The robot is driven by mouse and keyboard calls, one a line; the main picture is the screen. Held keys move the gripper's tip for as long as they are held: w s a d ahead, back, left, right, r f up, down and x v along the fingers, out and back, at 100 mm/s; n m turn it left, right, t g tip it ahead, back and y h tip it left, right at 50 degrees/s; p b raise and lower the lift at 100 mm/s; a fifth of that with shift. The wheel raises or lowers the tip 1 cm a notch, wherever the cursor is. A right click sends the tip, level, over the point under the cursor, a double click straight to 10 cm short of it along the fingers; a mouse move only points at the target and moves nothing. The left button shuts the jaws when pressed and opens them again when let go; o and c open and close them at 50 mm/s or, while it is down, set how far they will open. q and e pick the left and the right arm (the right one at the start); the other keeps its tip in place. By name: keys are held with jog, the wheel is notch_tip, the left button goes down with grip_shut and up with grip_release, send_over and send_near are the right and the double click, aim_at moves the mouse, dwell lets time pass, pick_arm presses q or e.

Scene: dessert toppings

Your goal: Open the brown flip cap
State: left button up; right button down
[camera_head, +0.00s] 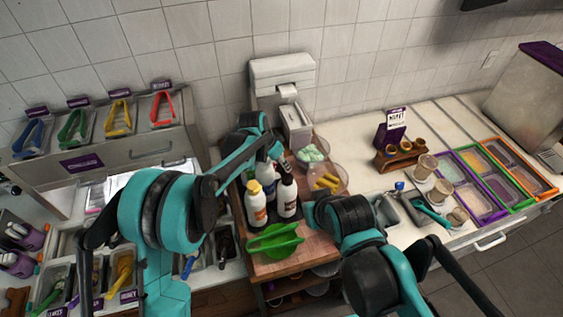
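Several squeeze bottles stand upright close together on a wooden-topped stand (303,235). A white bottle (287,202) at the right of the group has a dark, brownish cap (287,179); it looks closed, but is too small to be sure. A white bottle with a yellow cap (255,202) stands to its left. Another bottle (265,174) stands behind them. My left gripper (268,148) is just above and behind the bottles; its fingers are too small and dark to read. My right arm ends just right of the dark-capped bottle; its gripper (311,212) is mostly hidden by my own wrist.
A bowl with yellow pieces (327,178) and a bowl with green ones (311,155) are behind right. A white dispenser (282,80) stands at the back. Scoops (425,210) and topping trays (470,183) are right.

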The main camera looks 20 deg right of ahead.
pick_arm(q)
jog(key=shift+w, duration=0.1)
grip_shut()
jog(key=shift+w+a+f+n+g+h+b, duration=0.25)
jog(key=shift+w+g+h+b, duration=0.2)
jog(key=shift+g+b, duration=0.55)
jog(key=shift+w+a+f+n+g+h+b, duration=0.15)
jog(key=shift+w+f+n+g+h+b, duration=0.15)
jog(key=shift+g+h+b, duration=0.45)
jog(key=shift+w+a+f+n+g+h+b, duration=0.25)
jog(key=shift+w+g+b, duration=0.2)
jog(key=shift+g+b, duration=0.7)
jog(key=shift+r, duration=0.1)
